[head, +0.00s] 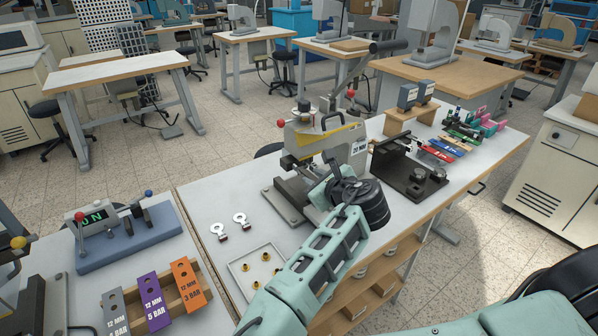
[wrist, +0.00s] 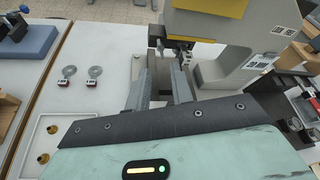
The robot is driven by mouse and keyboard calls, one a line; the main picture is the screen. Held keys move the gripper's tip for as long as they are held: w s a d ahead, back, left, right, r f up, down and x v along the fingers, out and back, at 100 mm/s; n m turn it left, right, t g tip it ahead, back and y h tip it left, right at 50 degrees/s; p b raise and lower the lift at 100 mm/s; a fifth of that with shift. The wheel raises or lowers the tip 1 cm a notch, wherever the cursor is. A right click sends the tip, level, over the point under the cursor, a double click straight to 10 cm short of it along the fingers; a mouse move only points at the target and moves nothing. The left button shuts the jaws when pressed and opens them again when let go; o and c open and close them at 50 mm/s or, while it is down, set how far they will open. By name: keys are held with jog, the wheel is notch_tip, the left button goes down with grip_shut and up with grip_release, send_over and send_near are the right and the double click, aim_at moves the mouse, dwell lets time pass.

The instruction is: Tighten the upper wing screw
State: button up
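The stamping press (head: 335,143) has a grey body, a yellow stripe and a dark base plate. It stands on the white table in the head view, and its yellow-striped head (wrist: 207,18) fills the top of the wrist view. Small dark parts show under that head; I cannot tell which of them, if any, is the upper wing screw. My gripper (wrist: 164,76) is open, with a gap between its two grey fingers and nothing visible in it. It is at the front of the press, just below and before the small dark parts. In the head view my wrist hides the fingertips.
Two ring-ended tags (head: 240,220) and a shallow white tray (head: 237,270) with brass pieces lie left of my arm. A black fixture (head: 411,172) stands close to the right of the press. A blue-based device (head: 130,240) and coloured blocks (head: 152,300) are farther left.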

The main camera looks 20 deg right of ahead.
aim_at(296, 169)
jog(key=p+x, duration=0.2)
jog(key=x, duration=0.7)
jog(key=shift+w, duration=0.4)
jog(key=shift+f, duration=0.15)
grip_shut()
